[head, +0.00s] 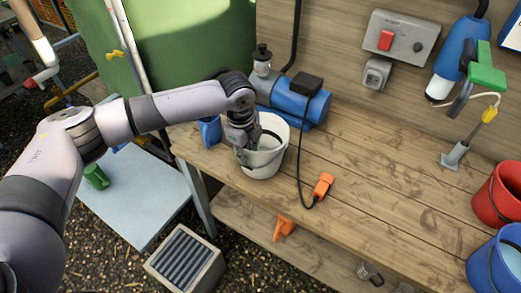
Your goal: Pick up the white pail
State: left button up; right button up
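The white pail (268,161) stands upright on the wooden workbench, near its left end and front edge. My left gripper (243,143) reaches in from the left and points down at the pail's left rim. It overlaps the rim in the picture and hides part of it. The fingers are small and dark here, so I cannot tell whether they are closed on the rim or apart around it. My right gripper is not in view.
A blue pump (303,104) stands close behind the pail, with a blue object (210,131) to its left. A black cable runs to an orange plug (323,185) at right. Red (497,196) and blue (492,265) pails stand far right. The bench's middle is mostly clear.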

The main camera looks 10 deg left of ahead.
pick_arm(q)
jog(key=shift+c, duration=0.2)
grip_shut()
jog(key=shift+r, duration=0.1)
dwell(0.5)
